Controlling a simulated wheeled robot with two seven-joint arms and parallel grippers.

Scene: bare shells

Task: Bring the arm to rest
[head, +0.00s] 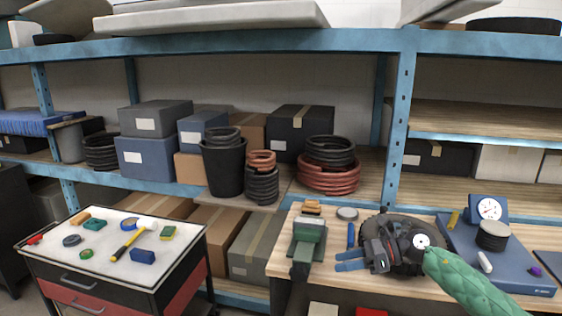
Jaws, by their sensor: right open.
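My right arm (472,284), in a green quilted sleeve, comes in from the lower right. My right gripper (349,261) is above the wooden workbench (325,276), with its blue fingers pointing left. The jaws are open and nothing shows between them. The gripper's body overlaps a dark round tyre-like thing (420,268) and hides part of it. I cannot tell whether they touch. My left gripper is not in view.
A green vise-like tool (308,240) stands left of the fingers. A blue scale with a dial (489,208) stands at the right. A tool cart (105,262) with small tools is at the left. Blue shelving (398,130) with boxes and coiled hoses stands behind.

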